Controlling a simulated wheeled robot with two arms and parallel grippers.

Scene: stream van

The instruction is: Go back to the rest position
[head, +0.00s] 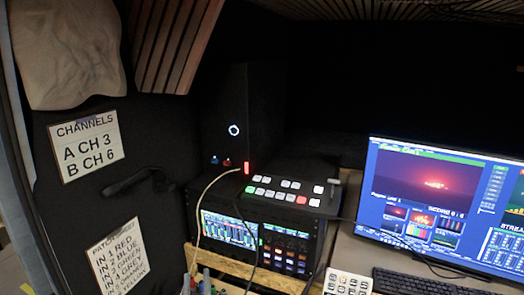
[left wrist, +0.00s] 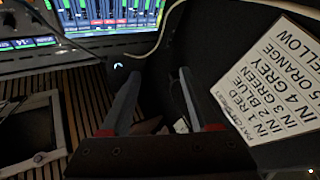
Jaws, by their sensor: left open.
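My left gripper (left wrist: 159,74) shows in the left wrist view with its two grey fingers spread apart. The gap between them is empty, with dark surfaces and a pale cable behind. The fingers hold nothing. My right gripper is in neither view.
A patch sheet (left wrist: 271,80) is to the right of the left fingers. A lit rack screen (head: 229,232) sits below a button panel (head: 290,194) and black tower (head: 240,115). A monitor (head: 440,205) and keyboard (head: 425,284) are at right. A pale cable (head: 203,199) hangs before the rack.

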